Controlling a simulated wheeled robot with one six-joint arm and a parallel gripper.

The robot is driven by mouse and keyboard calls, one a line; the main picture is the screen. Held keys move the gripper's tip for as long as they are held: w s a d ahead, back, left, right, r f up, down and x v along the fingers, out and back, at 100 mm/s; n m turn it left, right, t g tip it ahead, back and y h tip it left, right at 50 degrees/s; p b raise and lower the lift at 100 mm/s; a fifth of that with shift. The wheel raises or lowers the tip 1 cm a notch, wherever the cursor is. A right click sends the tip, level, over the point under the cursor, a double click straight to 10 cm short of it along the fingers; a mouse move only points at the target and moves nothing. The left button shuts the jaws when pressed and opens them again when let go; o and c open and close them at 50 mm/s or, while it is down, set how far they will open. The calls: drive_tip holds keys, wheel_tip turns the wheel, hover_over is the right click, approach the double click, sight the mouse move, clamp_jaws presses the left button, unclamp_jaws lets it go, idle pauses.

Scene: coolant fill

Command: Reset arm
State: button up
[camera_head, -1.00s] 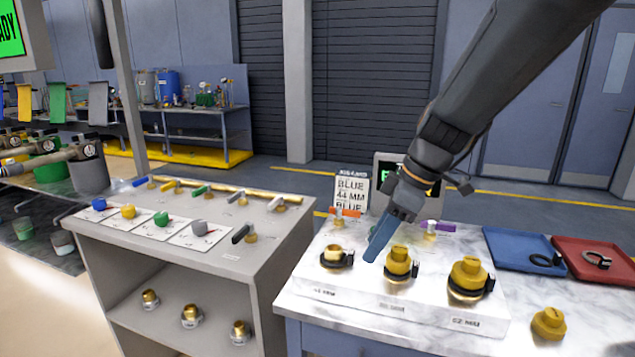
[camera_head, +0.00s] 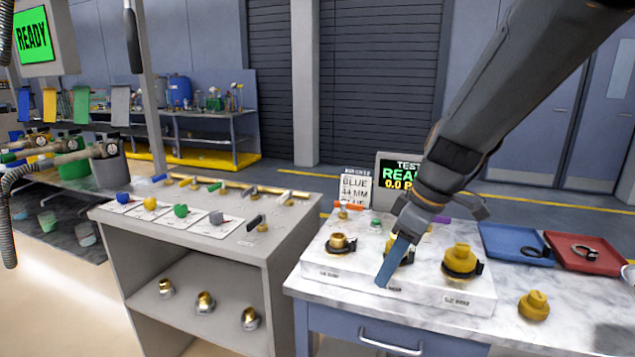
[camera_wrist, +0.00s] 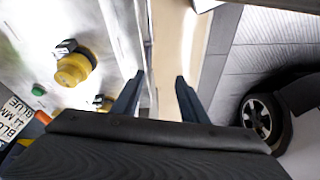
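My gripper (camera_head: 386,281) hangs over the front of the white block (camera_head: 330,272) on the marble-topped bench. In the wrist view its two fingers (camera_wrist: 160,78) stand apart with nothing between them. The block carries three fillers. The left one (camera_head: 338,243) shows a bare brass neck. The middle one (camera_head: 403,252) is mostly hidden behind my gripper. The right one (camera_head: 461,258) has a yellow cap. In the wrist view, a yellow-capped filler (camera_wrist: 72,70) is left of the fingers. A card (camera_head: 355,188) reading BLUE 44 MM stands behind the block.
A loose yellow cap (camera_head: 534,304) sits right of the block. Blue (camera_head: 500,240) and red (camera_head: 575,252) trays lie at the back right, each with a dark clamp. A grey cabinet (camera_head: 140,235) with colored knobs stands left. A test screen (camera_head: 400,172) reads READY.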

drive_tip(key=s+d+f+m+h, duration=0.3)
drive_tip(key=s+d+f+m, duration=0.2)
drive_tip(key=s+f+m, duration=0.4)
drive_tip(key=shift+s+d+f+m+g, duration=0.15)
drive_tip(key=shift+s+f+m+g, duration=0.2)
drive_tip(key=shift+s+m, duration=1.2)
